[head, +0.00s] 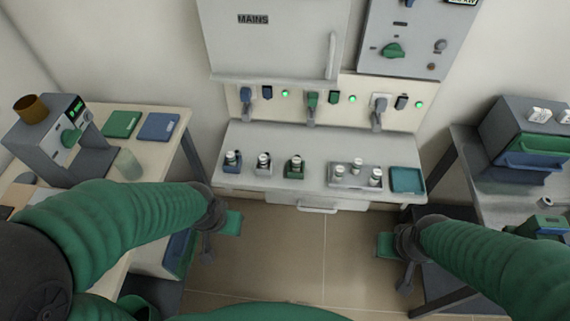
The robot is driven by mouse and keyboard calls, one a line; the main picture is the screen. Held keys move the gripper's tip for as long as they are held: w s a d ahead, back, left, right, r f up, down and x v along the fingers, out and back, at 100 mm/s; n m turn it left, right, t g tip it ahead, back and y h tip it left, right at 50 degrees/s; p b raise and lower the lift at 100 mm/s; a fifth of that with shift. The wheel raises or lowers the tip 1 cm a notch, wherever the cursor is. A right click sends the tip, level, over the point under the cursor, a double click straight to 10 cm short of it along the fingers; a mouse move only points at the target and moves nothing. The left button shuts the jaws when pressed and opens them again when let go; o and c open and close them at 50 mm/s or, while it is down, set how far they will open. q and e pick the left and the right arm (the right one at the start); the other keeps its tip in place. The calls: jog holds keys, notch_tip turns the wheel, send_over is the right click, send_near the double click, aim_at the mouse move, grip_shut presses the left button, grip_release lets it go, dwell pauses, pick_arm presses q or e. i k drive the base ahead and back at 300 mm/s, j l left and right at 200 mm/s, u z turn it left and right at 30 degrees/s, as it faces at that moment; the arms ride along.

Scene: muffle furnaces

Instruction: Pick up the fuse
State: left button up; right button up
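Several small white fuses with dark bands stand on the pale shelf below the mains cabinet. One fuse (232,157) is in a blue holder, one fuse (263,159) in a light grey holder, and one fuse (295,162) in a green holder. More fuses (356,165) stand on a grey tray (342,181) to their right. My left gripper (220,235) hangs in front of and below the shelf's left end, apart from the fuses. My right gripper (396,260) hangs below the shelf's right end, also apart. I see no fuse at either gripper; their finger gaps are unclear.
A teal tray (407,180) lies at the shelf's right end. Above are the mains cabinet (272,40) and switches with green lights (285,93). A left table (168,165) holds a device; a right table (462,139) holds drawers. The floor (300,245) between is clear.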

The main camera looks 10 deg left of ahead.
aim_at(262, 159)
jog(key=i+l+u, duration=0.25)
jog(key=i+l, duration=0.65)
